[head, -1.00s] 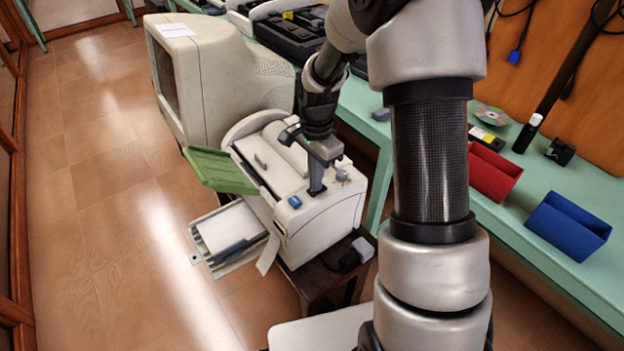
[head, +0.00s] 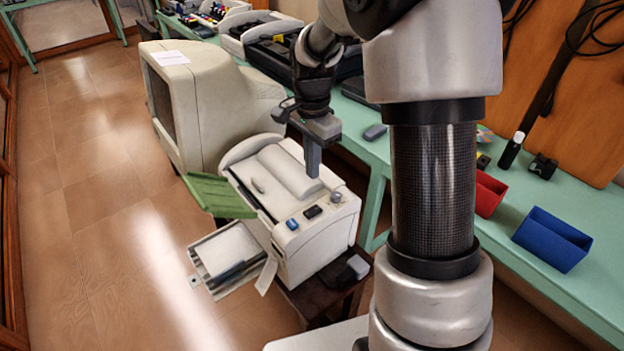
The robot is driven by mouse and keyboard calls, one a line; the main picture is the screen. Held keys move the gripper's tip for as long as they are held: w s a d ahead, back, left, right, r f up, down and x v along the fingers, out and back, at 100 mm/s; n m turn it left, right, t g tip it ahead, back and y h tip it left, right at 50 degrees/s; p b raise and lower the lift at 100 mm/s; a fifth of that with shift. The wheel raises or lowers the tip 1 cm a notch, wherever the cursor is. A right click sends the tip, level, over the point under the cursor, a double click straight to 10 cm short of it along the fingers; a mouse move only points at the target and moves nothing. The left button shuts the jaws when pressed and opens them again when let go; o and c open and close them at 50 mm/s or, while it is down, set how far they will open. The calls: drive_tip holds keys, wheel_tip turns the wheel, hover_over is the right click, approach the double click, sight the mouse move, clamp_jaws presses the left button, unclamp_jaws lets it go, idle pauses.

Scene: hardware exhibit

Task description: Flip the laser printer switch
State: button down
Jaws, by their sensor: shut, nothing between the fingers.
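The off-white laser printer (head: 318,241) stands on a small dark stand, its green flap (head: 215,194) open on the left and a paper tray (head: 230,257) sticking out at the front left. On its top front edge are a blue button (head: 292,224), a dark rocker-like switch (head: 312,211) and a grey knob (head: 337,197). I cannot tell which way the switch is set. My gripper (head: 313,172) points down, shut and empty, above the printer's top behind the dark switch. It appears apart from the switch.
A bulky CRT monitor (head: 205,105) stands behind the printer on the left. A green bench (head: 540,190) runs along the right with a red bin (head: 489,193) and a blue bin (head: 551,239). A grey mouse-like object (head: 357,266) lies on the stand. Floor at left is clear.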

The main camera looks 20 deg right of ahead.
sight(309, 213)
drive_tip(key=shift+r, duration=0.85)
drive_tip(key=shift+s+a+r+b, duration=0.1)
drive_tip(key=shift+s+a+b, duration=0.35)
drive_tip(key=shift+b, duration=1)
wheel_tip(309, 213, down, 14)
drive_tip(key=b, duration=0.3)
